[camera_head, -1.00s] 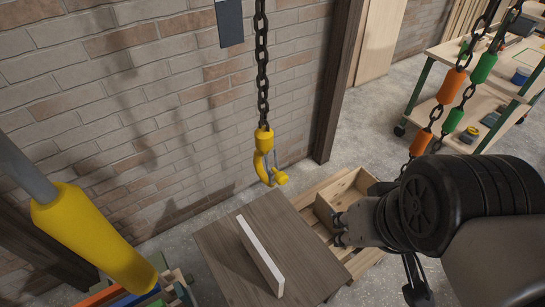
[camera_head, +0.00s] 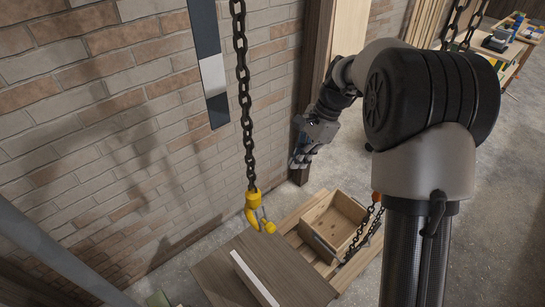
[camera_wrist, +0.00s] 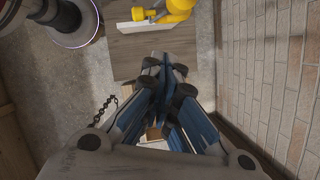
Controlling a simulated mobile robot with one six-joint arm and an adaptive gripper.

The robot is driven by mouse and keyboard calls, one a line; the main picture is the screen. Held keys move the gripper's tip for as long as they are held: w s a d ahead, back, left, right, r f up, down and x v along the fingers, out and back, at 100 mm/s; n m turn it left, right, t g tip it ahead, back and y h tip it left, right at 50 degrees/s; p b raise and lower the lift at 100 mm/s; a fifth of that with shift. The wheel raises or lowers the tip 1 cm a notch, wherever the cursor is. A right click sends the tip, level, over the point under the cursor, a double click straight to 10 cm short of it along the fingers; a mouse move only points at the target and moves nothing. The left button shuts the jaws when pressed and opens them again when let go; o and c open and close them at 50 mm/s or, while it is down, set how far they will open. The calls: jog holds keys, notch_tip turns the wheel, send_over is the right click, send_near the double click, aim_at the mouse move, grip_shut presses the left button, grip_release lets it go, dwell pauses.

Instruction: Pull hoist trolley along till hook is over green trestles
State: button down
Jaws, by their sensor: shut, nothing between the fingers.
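A yellow hook (camera_head: 258,212) hangs upright on a dark chain (camera_head: 244,95) over a brown board tabletop, near the brick wall. The chain runs out of the top of the head view, so the trolley is not visible. The hook also shows as yellow at the top of the wrist view (camera_wrist: 178,8). My gripper (camera_head: 299,163) is right of the hook and apart from it, before the wooden post. In the wrist view its blue fingers (camera_wrist: 166,66) are together with nothing between them. No green trestles can be made out clearly.
A white strip (camera_head: 255,279) lies on the brown tabletop (camera_head: 222,270). An open wooden crate (camera_head: 335,222) sits on a pallet behind it.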

jog(key=s+a+f, duration=0.1)
jog(key=a+f, duration=0.6)
jog(key=f, duration=0.3)
jog(key=shift+a+f+m, duration=0.2)
jog(key=shift+a+m, duration=0.05)
jog(key=shift+m, duration=0.15)
jog(key=shift+s+a, duration=0.1)
jog(key=shift+a, duration=0.05)
